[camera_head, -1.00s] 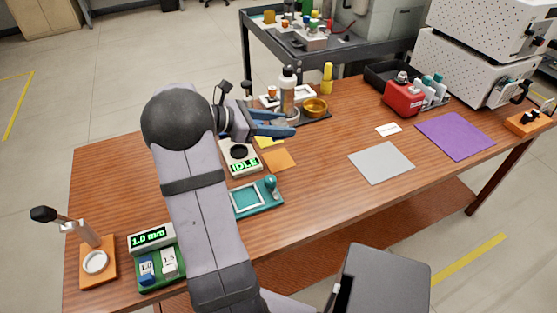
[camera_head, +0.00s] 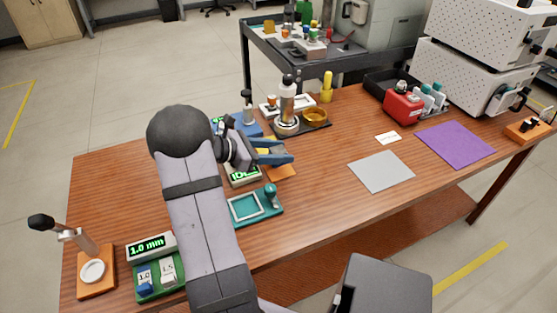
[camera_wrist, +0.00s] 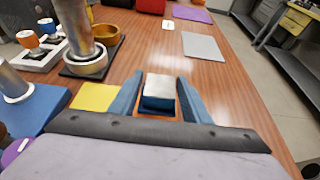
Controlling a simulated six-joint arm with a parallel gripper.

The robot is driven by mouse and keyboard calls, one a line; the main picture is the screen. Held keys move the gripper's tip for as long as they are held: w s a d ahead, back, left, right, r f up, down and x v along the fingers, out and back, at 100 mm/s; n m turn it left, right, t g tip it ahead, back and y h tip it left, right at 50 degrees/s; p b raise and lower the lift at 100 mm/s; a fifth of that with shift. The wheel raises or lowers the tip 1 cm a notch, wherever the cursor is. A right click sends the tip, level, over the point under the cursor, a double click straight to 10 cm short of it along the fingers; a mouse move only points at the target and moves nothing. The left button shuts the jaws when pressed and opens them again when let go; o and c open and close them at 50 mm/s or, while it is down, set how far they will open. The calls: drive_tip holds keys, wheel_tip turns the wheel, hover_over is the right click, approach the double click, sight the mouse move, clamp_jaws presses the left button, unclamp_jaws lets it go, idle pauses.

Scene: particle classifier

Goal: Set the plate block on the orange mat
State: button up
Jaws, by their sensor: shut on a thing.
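My gripper (camera_head: 290,151) is over the orange mat (camera_head: 282,174), whose far part it hides in the head view. In the wrist view my gripper (camera_wrist: 160,95) is shut on the plate block (camera_wrist: 158,88), a small block with a pale silver top and dark blue lower part. The block sits between the two blue fingers. Orange of the mat (camera_wrist: 156,117) shows below the block. I cannot tell whether the block touches the mat.
A yellow mat (camera_wrist: 95,97) lies left of my gripper. A blue base (camera_wrist: 30,110) with a metal cylinder and a dark tray (camera_head: 316,123) stand behind. A teal frame (camera_head: 245,207) lies nearby. A grey mat (camera_head: 381,171) and purple mat (camera_head: 455,144) lie right, with bare table between.

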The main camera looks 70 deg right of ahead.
drive_tip(key=shift+f, duration=1.65)
drive_tip(key=shift+f, duration=0.15)
drive_tip(key=o, duration=1.2)
drive_tip(key=shift+w+a+r, duration=0.1)
drive_tip(key=shift+w+r, duration=0.05)
drive_tip(key=shift+r, duration=0.05)
drive_tip(key=v, duration=1.1)
drive_tip(key=shift+w+a, duration=0.25)
drive_tip(key=shift+a, duration=0.05)
drive_tip(key=shift+r, duration=0.1)
